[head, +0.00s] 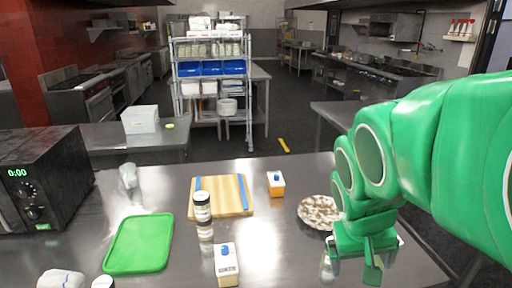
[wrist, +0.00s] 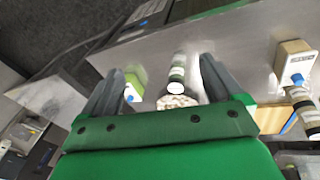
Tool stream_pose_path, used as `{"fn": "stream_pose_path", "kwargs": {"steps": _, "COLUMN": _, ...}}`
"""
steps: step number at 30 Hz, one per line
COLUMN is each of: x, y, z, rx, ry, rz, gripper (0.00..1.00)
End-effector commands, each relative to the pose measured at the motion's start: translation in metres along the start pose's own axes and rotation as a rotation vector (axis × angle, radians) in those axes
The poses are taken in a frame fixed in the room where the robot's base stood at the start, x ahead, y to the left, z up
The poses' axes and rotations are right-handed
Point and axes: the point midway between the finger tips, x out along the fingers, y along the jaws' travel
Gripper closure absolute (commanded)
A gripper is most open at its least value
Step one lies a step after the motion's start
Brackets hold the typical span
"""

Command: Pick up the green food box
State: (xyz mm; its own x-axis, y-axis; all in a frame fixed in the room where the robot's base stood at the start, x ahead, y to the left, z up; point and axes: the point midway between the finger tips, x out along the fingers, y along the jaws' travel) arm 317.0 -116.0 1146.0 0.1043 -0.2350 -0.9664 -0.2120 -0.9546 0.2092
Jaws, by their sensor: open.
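A small carton with a green side, a white part and a blue cap (wrist: 134,84) shows in the wrist view, just inside the left finger, which partly covers it. I cannot make out a green carton in the head view. My gripper (head: 350,264) is at the lower right of the head view, over the steel counter near the speckled round item. In the wrist view my gripper (wrist: 160,68) has its fingers wide apart. Nothing is clasped between them; the carton's distance from the fingers is unclear.
The steel counter (head: 180,262) holds a white carton (head: 228,268), an orange-and-white carton (head: 276,185), jars (head: 203,207), a wooden board (head: 232,198), a green board (head: 140,243), the speckled round item (head: 318,212) and a black microwave (head: 45,180).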

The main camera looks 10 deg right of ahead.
Motion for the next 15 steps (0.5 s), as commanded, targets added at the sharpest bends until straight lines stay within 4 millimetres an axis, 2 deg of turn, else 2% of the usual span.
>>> {"fn": "stream_pose_path", "kwargs": {"steps": 6, "x": 0.021, "y": 0.065, "z": -0.063, "rx": 0.085, "ry": 0.163, "rz": 0.107, "gripper": 0.06}}
{"fn": "stream_pose_path", "kwargs": {"steps": 15, "x": 0.036, "y": 0.143, "z": -0.135, "rx": 0.128, "ry": 0.405, "rz": 0.191, "gripper": 0.06}}
